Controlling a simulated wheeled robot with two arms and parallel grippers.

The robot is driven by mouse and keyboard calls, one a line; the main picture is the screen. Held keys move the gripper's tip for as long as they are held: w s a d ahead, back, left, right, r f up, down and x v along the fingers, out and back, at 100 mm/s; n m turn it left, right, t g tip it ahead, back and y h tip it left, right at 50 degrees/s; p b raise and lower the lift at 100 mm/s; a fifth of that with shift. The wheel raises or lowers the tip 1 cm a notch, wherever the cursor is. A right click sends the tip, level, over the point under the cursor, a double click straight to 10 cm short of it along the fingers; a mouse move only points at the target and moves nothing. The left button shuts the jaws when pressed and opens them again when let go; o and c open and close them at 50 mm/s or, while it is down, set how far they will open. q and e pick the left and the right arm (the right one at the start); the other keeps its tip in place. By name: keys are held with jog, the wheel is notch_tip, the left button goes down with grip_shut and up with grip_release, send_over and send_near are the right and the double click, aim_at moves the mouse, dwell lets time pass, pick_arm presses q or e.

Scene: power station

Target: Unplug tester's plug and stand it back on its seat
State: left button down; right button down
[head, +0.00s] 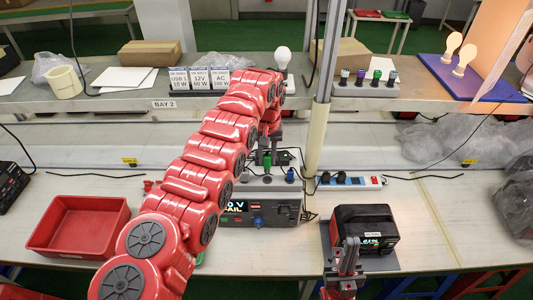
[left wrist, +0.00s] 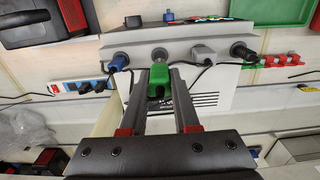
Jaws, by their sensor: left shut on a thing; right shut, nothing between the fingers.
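The tester (head: 283,208) is a grey box on the bench, its display reading "0 V" and "FAIL". It also shows in the left wrist view (left wrist: 183,45), with a row of blue, grey and black plugs along its edge. My left gripper (head: 267,160) is over the tester's back. In the left wrist view my left gripper (left wrist: 160,95) is shut on a green plug (left wrist: 159,82). The plug is close to a dark round socket (left wrist: 160,55); I cannot tell whether they touch. My right gripper (head: 347,258) is shut and empty, in front of a black battery pack.
A red tray (head: 82,228) lies left of my left arm. The black battery pack (head: 365,228) stands right of the tester. A power strip (head: 348,181) lies behind. The shelf holds a lit sign row (head: 199,80) and a bulb (head: 282,58).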

pick_arm(q)
jog(key=shift+f, duration=1.15)
notch_tip(320, 180, down, 4)
jog(key=shift+r+b, duration=0.15)
jog(key=shift+b, duration=0.75)
jog(key=shift+f, duration=0.25)
jog(key=shift+f+b, duration=0.1)
jog(key=shift+b, duration=0.25)
jog(key=c, duration=0.6)
grip_release()
